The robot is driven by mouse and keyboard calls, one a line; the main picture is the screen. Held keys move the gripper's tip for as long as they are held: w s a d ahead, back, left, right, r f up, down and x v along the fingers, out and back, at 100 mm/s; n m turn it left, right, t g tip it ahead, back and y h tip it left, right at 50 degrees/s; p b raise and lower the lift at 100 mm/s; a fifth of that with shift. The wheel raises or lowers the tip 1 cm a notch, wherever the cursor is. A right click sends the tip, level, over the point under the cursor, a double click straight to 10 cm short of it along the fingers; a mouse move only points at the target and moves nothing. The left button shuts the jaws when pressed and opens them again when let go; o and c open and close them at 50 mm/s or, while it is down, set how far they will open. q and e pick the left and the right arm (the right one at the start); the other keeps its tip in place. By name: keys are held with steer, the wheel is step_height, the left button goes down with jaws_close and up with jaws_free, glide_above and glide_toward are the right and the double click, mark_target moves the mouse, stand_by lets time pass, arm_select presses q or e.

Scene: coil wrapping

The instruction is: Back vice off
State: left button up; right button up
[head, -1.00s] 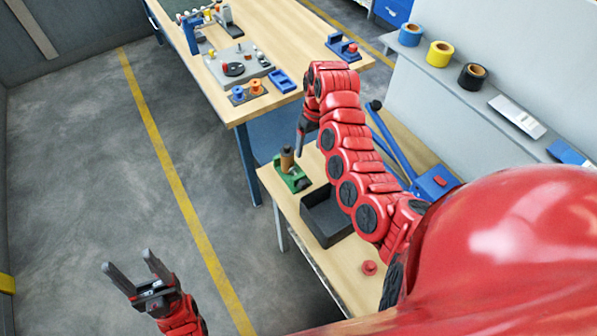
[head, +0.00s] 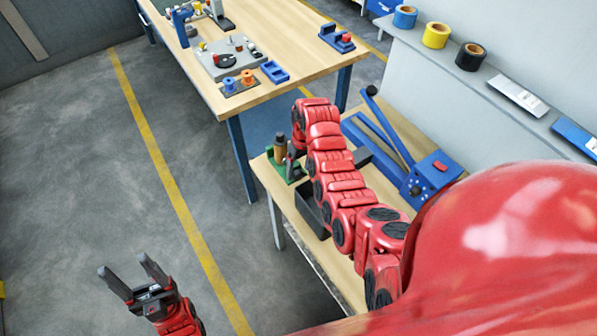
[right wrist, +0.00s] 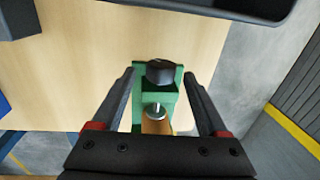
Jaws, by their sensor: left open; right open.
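A small green vice (head: 283,168) stands on the near bench's far left corner, with a brown cylinder (head: 281,143) in it. The right wrist view shows the green vice (right wrist: 169,98) from close up, with a round black knob (right wrist: 160,72) and a silver screw end (right wrist: 157,110). A brown part (right wrist: 156,127) shows below the screw. My right gripper (right wrist: 160,75) is open, with one finger on each side of the vice and gaps to both; in the head view it is partly hidden beside the vice (head: 293,167). My left gripper (head: 123,266) is open and empty over the floor.
A dark bin (head: 310,213) sits on the near bench, partly behind my right arm. A blue lever device (head: 432,178) stands at its right. The far workbench (head: 290,30) holds fixtures and spools. A shelf (head: 500,75) carries tape rolls. The floor at left is clear.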

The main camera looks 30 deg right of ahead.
steer(key=shift+s+a+f, duration=0.1)
steer(key=shift+s+f, duration=0.05)
steer(key=shift+f, duration=0.45)
steer(key=shift+c, duration=0.2)
jaws_close()
